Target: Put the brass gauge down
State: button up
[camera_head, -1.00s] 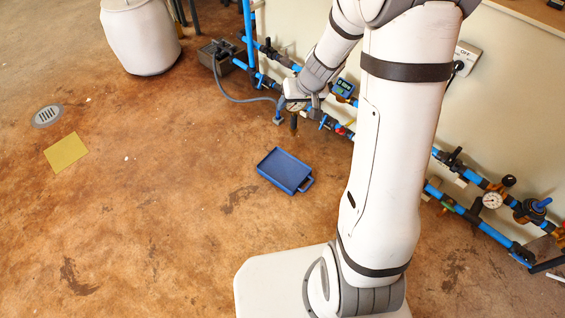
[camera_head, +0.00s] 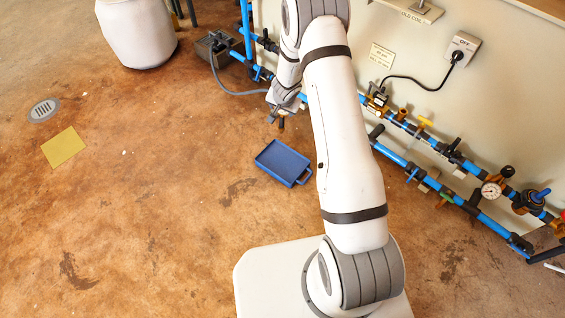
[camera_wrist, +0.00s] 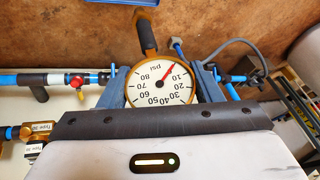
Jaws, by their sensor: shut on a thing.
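The brass gauge (camera_wrist: 160,83) is held in my gripper (camera_wrist: 162,78), its white psi dial facing the wrist camera and upside down in that picture. The two blue fingers are on either side of its round brass case. Its dark stem (camera_wrist: 145,36) points away, over the brown floor. In the head view my gripper (camera_head: 276,112) is small, above the floor just behind the blue tray, with the stem (camera_head: 281,124) showing under it. The dial is hidden there.
A shallow blue tray (camera_head: 283,162) with a handle lies on the floor, looking empty. Blue pipes (camera_head: 405,160) with valves and another gauge (camera_head: 491,190) run along the wall at right. A grey box (camera_head: 219,48) with a hose stands behind. Floor left of the tray is clear.

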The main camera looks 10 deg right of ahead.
notch_tip(320, 180, down, 23)
jog(key=m+h+b, duration=0.2)
jog(key=m+b, duration=0.1)
jog(key=b, duration=0.2)
jog(key=shift+w+m, duration=0.3)
jog(key=shift+w, duration=0.1)
jog(key=shift+b, duration=0.3)
jog(key=shift+f, duration=0.2)
jog(key=o, duration=1.1)
jog(key=shift+c, duration=0.2)
jog(key=shift+r, duration=0.1)
